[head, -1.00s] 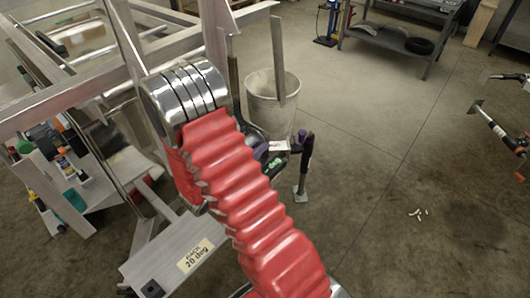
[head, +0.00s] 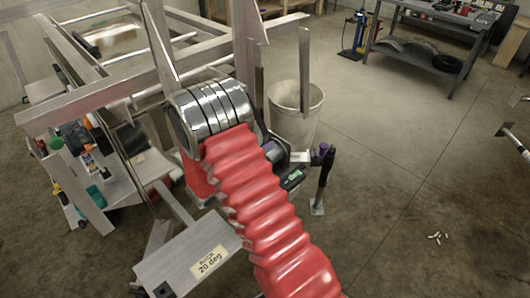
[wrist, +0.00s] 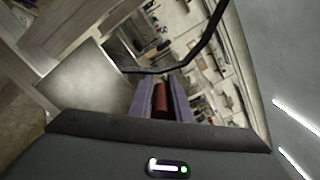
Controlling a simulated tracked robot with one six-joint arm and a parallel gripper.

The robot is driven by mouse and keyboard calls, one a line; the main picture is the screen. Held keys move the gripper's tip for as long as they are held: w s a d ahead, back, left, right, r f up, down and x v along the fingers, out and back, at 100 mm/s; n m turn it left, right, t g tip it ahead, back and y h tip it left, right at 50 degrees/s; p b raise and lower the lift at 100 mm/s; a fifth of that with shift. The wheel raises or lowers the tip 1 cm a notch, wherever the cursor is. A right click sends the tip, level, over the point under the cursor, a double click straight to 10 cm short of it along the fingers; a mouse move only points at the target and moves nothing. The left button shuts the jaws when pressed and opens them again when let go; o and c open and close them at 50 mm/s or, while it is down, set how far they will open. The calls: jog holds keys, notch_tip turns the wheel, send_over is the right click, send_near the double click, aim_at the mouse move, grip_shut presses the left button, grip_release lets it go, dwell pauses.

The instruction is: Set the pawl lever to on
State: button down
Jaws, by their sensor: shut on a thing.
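My gripper (head: 322,153) shows in the head view beyond my red-sleeved arm, beside the aluminium trailer frame. Its purple fingers also show in the wrist view (wrist: 161,92). They are shut on a dark red grip (wrist: 162,100), which I take to be part of the pawl lever. A black bent bar (wrist: 196,47) runs just past the fingertips; I cannot tell whether it joins the grip. My arm and gripper hide most of the lever in the head view, and its on or off position cannot be read.
The trailer frame (head: 100,97) fills the left side. A plate labelled "20 deg" (head: 185,262) stands low in front. A pale bucket (head: 292,125) is behind my gripper. A grey workbench (head: 430,60) stands at the back right. The floor on the right is mostly clear.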

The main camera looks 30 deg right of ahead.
jog(key=shift+s+f, duration=0.15)
jog(key=shift+f, duration=0.25)
jog(key=c, duration=2)
grip_release()
jog(key=o, duration=0.3)
jog(key=shift+r, duration=0.2)
jog(key=shift+w, duration=0.2)
jog(key=shift+a, duration=0.2)
jog(key=v, duration=1.3)
jog(key=shift+s+a, duration=0.15)
jog(key=shift+a, duration=0.05)
